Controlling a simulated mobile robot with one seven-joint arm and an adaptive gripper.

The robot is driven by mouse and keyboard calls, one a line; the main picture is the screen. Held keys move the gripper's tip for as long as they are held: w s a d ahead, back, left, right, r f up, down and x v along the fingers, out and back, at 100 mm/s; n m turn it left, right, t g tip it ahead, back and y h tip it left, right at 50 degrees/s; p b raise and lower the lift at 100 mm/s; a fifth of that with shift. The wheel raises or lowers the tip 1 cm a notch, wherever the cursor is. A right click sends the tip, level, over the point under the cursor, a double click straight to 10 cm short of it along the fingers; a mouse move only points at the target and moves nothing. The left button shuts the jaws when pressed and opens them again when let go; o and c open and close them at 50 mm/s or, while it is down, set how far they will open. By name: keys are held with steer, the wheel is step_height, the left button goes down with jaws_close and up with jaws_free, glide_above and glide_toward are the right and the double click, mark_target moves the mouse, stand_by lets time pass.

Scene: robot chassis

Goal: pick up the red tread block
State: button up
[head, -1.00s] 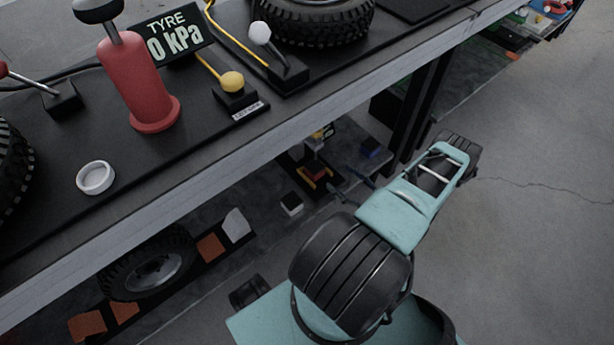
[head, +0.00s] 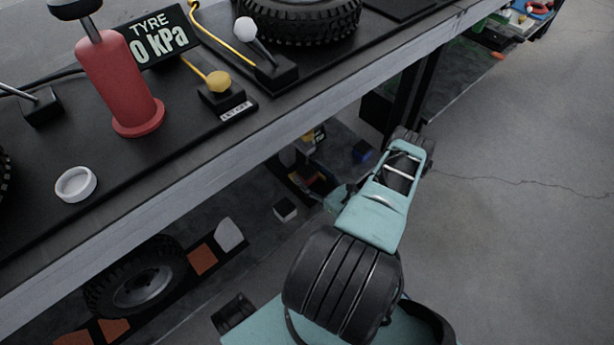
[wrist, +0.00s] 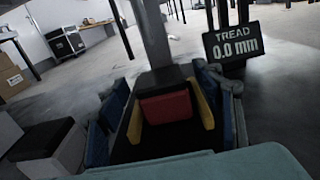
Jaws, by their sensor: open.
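The red tread block (wrist: 166,107) sits in a black stand between two yellow side pieces (wrist: 204,104), with a dark block against its back. In the wrist view my gripper (wrist: 164,92) is open, with one blue finger on each side of the block and the yellow pieces. I cannot tell whether either finger touches the stand. In the head view my gripper (head: 332,196) reaches under the bench to the stand, where the block is small and partly hidden.
A sign reading TREAD 0.0 mm (wrist: 238,45) stands behind right. The bench edge (head: 215,165) overhangs the lower shelf. A tyre (head: 137,277) lies left. Open floor is right.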

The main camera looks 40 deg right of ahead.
steer(key=shift+w, duration=0.75)
steer(key=shift+c, duration=0.4)
steer(key=c, duration=1.2)
steer(key=shift+r, duration=0.1)
steer(key=shift+c, duration=0.2)
